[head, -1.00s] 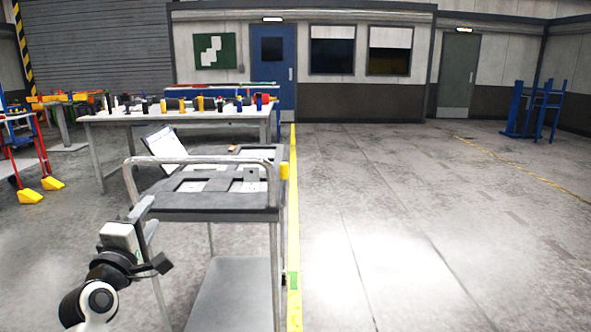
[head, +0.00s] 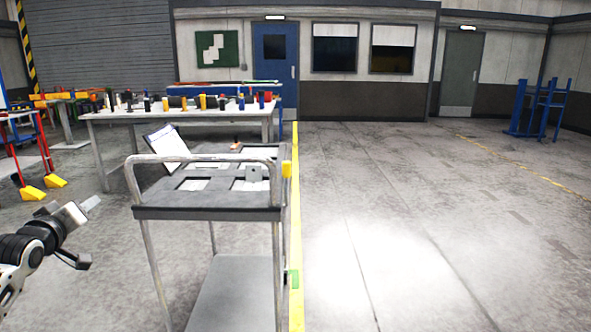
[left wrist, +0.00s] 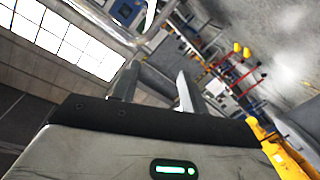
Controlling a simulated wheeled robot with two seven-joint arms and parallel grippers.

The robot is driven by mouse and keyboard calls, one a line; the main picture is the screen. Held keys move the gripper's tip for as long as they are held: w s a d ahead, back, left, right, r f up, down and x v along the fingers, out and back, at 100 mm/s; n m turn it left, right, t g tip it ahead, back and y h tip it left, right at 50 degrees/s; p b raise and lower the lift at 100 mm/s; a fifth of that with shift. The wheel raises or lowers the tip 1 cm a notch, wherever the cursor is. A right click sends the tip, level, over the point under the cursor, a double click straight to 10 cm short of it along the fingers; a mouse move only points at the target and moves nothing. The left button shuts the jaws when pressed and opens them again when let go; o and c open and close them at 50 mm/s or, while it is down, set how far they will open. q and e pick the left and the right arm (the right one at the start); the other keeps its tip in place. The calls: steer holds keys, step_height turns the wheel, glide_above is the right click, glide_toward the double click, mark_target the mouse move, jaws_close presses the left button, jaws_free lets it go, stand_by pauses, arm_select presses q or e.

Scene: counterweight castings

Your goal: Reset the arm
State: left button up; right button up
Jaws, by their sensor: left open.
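My left gripper (head: 91,203) is at the lower left of the head view, left of the cart and apart from it. Its jaws point up and to the right. In the left wrist view the two fingers (left wrist: 156,82) stand apart with nothing between them. The gripper is open and empty. My right gripper is in no view.
A grey cart (head: 205,213) with a dark recessed tray top and a tilted white sheet (head: 167,147) stands right of my left gripper. A workbench (head: 110,117) with several small coloured parts is behind it. Red and blue stands (head: 27,140) with yellow feet are at left. The floor (head: 430,220) at right is clear.

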arm_select(q)
steer(key=s+d+f+m+g+h, duration=0.1)
steer(key=s+d+f+m+g, duration=0.1)
steer(key=s+d+f+m, duration=0.6)
steer(key=s+d+f+m+g+h, duration=0.15)
steer(key=s+d+f+m, duration=0.25)
steer(key=d+f, duration=0.8)
steer(key=s+d+f+h, duration=0.1)
steer(key=s+d+f, duration=0.1)
steer(key=s+d, duration=0.2)
steer(key=s+d+f+n+g+h, duration=0.1)
steer(key=s+d+f, duration=0.2)
steer(key=s, duration=0.8)
steer(key=s+d+f+n+g+h, duration=0.1)
steer(key=s+d+f, duration=0.1)
steer(key=s+d, duration=0.4)
steer(key=shift+s+d+f, duration=0.25)
steer(key=shift+s, duration=0.6)
steer(key=shift+g+h, duration=0.25)
